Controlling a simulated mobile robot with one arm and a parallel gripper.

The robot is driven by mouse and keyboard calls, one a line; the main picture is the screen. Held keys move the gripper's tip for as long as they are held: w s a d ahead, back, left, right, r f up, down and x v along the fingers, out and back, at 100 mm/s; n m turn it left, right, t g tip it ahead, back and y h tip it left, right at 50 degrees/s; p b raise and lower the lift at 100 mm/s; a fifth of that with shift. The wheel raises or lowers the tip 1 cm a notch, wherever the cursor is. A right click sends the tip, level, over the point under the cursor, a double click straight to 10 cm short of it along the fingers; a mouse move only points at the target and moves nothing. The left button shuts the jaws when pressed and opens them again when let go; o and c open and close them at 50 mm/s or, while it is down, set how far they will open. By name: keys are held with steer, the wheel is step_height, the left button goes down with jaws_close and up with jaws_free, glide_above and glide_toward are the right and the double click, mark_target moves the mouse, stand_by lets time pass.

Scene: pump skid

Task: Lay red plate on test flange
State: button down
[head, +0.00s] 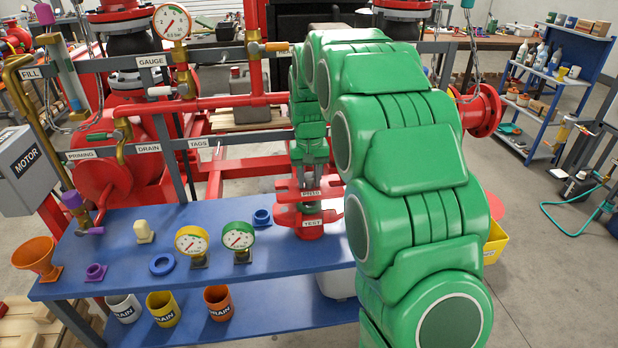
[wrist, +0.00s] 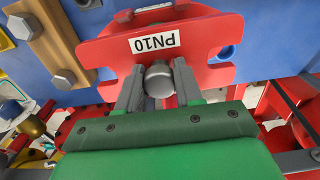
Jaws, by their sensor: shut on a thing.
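The red plate (head: 290,196), labelled PN10, is held below my gripper (head: 313,165) in the head view. In the wrist view, my gripper (wrist: 158,85) is shut on the grey knob of the red plate (wrist: 205,42), which shows its notched edges. The red test flange (head: 308,232), labelled TEST, stands on the blue bench directly below the plate in the head view. I cannot tell whether plate and flange touch.
The blue bench (head: 215,267) also holds a blue fitting (head: 262,217), a green-rimmed gauge (head: 238,237), a yellow-rimmed gauge (head: 191,241), a blue ring and an orange funnel (head: 36,255). Red pipework stands close behind. My green arm hides the bench's right end.

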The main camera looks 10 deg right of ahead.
mark_target(309, 189)
steer(key=shift+f, duration=2.15)
stand_by(1.0)
steer(key=c, duration=0.7)
jaws_free()
steer(key=shift+o, duration=0.2)
step_height(309, 189, up, 7)
steer(key=shift+s+r, duration=0.35)
steer(key=shift+r, duration=0.25)
steer(key=s+d+r+g, duration=0.1)
steer(key=s+r, duration=0.1)
steer(key=s, duration=1)
steer(key=s+d+r, duration=0.1)
steer(key=s+r, duration=0.2)
steer(key=s, duration=0.8)
steer(key=s+d+f, duration=0.1)
steer(key=s+f, duration=0.2)
steer(key=s, duration=1.9)
steer(key=shift+s+f+g, duration=0.15)
steer(key=shift+f+g, duration=0.05)
steer(key=shift+g, duration=0.2)
